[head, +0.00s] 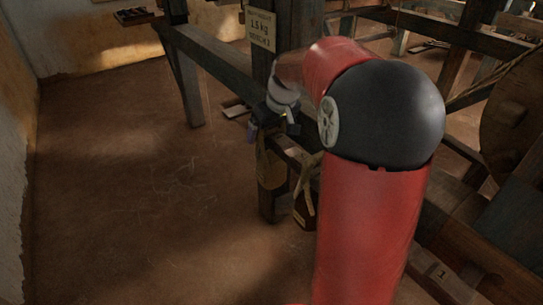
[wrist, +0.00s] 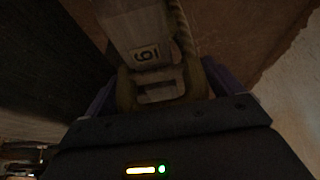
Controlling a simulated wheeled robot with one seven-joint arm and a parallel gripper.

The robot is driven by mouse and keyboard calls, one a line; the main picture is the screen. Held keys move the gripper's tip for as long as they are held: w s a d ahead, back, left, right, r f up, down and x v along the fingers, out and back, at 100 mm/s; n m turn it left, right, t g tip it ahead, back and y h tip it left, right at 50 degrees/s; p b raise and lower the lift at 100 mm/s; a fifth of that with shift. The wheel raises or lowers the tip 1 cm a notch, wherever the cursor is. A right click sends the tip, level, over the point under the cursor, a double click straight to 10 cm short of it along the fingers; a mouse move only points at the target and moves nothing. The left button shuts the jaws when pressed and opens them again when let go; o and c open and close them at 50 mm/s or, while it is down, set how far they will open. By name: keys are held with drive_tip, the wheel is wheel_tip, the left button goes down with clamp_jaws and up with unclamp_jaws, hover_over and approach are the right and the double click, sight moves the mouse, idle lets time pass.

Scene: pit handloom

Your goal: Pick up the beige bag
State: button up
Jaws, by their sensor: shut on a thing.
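My gripper (head: 265,135) is at the near end of a dark wooden beam of the loom in the head view, partly hidden by my arm. A tan-beige bag (head: 270,168) hangs just below it in front of a dark post. The bag's lower end is out of the wrist view.
A dark reddish-brown bag (head: 304,208) with a pale strap hangs close to the right. A sign (head: 260,27) reading 1.5 kg is on the post above. Loom beams (head: 215,55) run around the gripper. The earthen floor (head: 140,190) to the left is open.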

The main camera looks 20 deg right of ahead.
drive_tip(key=shift+r, duration=0.2)
drive_tip(key=shift+r, duration=1.7)
drive_tip(key=s+a, duration=0.3)
drive_tip(key=a, duration=1.4)
drive_tip(key=shift+s+a, duration=0.2)
drive_tip(key=shift+a, duration=0.15)
drive_tip(key=shift+f, duration=0.1)
